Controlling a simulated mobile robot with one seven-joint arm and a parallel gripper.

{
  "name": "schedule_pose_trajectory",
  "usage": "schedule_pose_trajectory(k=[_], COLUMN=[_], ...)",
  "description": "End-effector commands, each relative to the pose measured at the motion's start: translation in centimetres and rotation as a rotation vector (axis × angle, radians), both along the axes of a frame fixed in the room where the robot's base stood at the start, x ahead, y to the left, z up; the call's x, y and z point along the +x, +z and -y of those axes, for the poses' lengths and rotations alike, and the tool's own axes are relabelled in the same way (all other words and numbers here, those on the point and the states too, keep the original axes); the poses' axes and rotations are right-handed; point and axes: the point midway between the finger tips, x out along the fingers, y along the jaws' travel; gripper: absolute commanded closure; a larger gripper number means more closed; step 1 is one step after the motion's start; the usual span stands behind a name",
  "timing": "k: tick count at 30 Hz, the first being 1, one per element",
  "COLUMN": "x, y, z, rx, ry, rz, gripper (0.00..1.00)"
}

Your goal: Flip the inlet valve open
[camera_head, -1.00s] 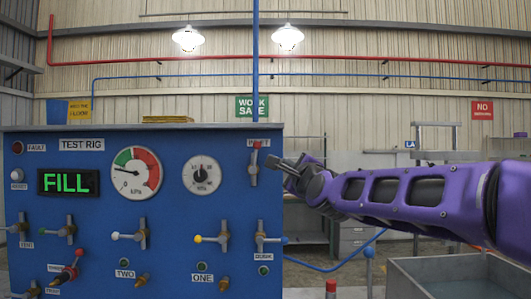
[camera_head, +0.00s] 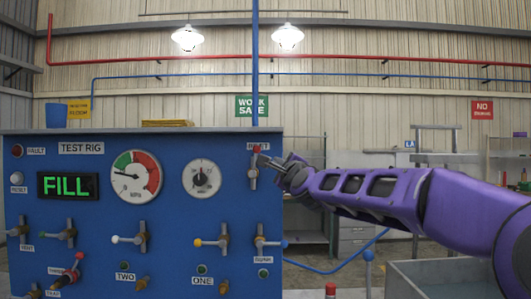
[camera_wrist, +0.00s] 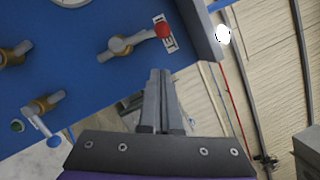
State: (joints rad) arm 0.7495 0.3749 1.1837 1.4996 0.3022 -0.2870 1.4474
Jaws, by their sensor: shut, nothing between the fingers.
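The inlet valve (camera_head: 253,172) is at the top right of the blue test rig panel. Its lever has a red tip (camera_head: 257,149) and points up toward its label, close to vertical. In the wrist view the valve (camera_wrist: 118,44) shows a pale lever ending in a red knob (camera_wrist: 162,29) over the label. My gripper (camera_head: 265,161) is shut and empty, just right of the lever in the head view. The shut fingers (camera_wrist: 158,75) also show in the wrist view, below the knob with a visible gap in the picture. Depth and contact are unclear in the head view.
The blue panel (camera_head: 100,215) carries several other valves with coloured levers, a display (camera_head: 68,185) reading FILL and two dials (camera_head: 134,175). The panel's right edge is close to the inlet valve. A grey tank (camera_head: 440,272) stands at lower right.

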Motion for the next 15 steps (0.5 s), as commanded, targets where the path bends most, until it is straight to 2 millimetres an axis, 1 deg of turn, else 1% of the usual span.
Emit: schedule_pose_trajectory(k=[3,9,15], x=[1.1,2.0,2.6], y=[0.5,1.5,1.9], z=[-0.8,-2.4,-3.2], rx=[-0.001,-0.001,-0.002], ry=[0.005,0.005,0.002], rz=[-0.002,-0.002,-0.001], gripper=[1.00,1.00,1.00])
